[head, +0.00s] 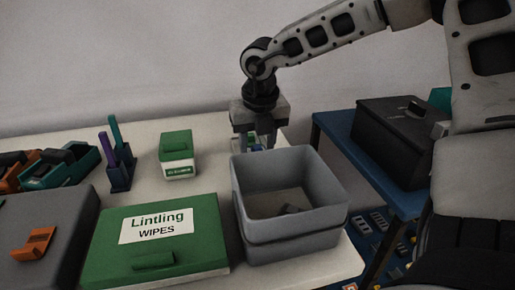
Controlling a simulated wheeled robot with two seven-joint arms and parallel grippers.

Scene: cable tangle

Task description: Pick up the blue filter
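My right gripper (256,140) points down behind the grey bin (290,222), over the far right part of the table. Small bluish and greenish bits (249,145) show at its fingertips, just above the bin's back rim. They may be the blue filter, but they are too small and too covered by the gripper and the bin to tell. I cannot tell whether the fingers are open or shut on them. My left gripper is not in view.
A green Lintling wipes box (190,268) lies left of the bin. A small green and white box (177,155) and a dark blue holder (121,172) stand behind it. A black case (390,140) sits on a blue table (340,130) at right.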

